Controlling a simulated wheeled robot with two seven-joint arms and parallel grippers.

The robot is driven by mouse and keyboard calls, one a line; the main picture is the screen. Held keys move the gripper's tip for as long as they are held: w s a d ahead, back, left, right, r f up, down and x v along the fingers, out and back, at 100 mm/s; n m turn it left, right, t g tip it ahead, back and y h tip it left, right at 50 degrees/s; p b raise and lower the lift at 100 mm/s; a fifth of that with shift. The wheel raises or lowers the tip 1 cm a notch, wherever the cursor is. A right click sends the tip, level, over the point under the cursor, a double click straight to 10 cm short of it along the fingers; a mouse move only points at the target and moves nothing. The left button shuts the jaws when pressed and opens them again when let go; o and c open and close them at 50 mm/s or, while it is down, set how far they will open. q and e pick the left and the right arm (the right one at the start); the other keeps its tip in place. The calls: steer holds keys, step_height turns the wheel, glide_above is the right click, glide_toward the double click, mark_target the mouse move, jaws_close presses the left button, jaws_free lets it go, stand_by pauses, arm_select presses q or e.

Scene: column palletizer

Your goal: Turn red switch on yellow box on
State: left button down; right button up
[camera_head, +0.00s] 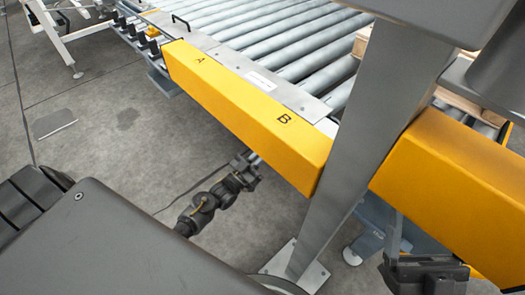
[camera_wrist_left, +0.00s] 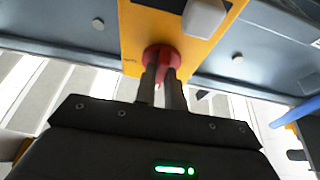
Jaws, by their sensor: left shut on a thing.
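In the left wrist view the red switch (camera_wrist_left: 160,55) is a round red knob on a yellow box (camera_wrist_left: 140,38). The two dark fingers of my left gripper (camera_wrist_left: 162,80) are shut on the knob and hide part of it. In the head view my left gripper (camera_head: 249,160) reaches in beside the lower edge of the long yellow guard marked A and B; the red switch is hidden there. My right gripper (camera_head: 428,265) is dark and low at the right, and its jaw opening is unclear.
The yellow guard (camera_head: 235,112) runs along a roller conveyor (camera_head: 270,38). A grey post (camera_head: 372,130) stands right of my left gripper, with another yellow guard (camera_head: 455,185) beyond it. A white block (camera_wrist_left: 203,17) sits near the switch. Open floor (camera_head: 110,120) lies at left.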

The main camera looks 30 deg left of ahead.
stand_by(0.4)
arm_select(q)
steer(key=c, duration=1.5)
jaws_free()
steer(key=v, duration=1)
steer(key=shift+s+a+f+p, duration=0.15)
steer(key=shift+s+p, duration=0.2)
arm_select(e)
steer(key=shift+w+a+f+g, duration=0.2)
steer(key=shift+a+f+g, duration=0.3)
steer(key=shift+g, duration=0.3)
steer(key=shift+w, duration=0.1)
